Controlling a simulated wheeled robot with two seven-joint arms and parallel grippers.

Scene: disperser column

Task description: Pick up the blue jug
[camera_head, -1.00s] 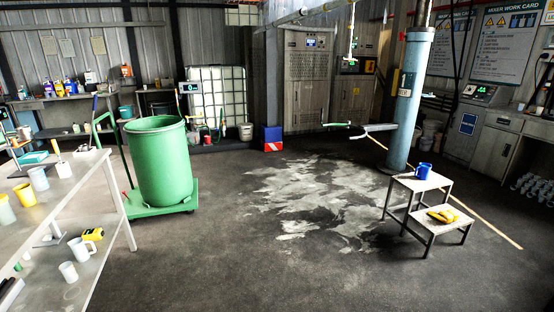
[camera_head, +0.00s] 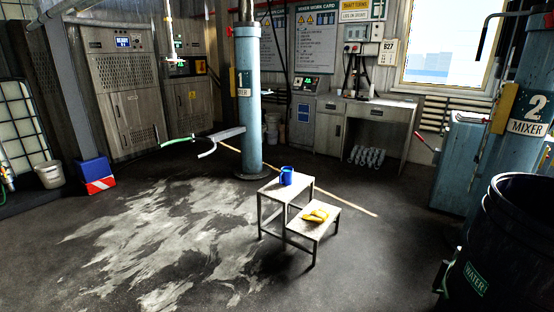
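The blue jug (camera_head: 287,176) stands upright on the upper step of a small two-step stool (camera_head: 273,190), near the middle of the head view. It is some distance away across the floor. Nothing is touching it apart from the step under it. Neither of my grippers shows in the head view.
Yellow gloves (camera_head: 316,215) lie on the stool's lower step. The blue mixer column (camera_head: 248,110) stands behind the stool. A dark barrel marked WATER (camera_head: 505,240) and a second mixer column (camera_head: 522,130) are at right. The stained floor (camera_head: 180,240) in front is clear.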

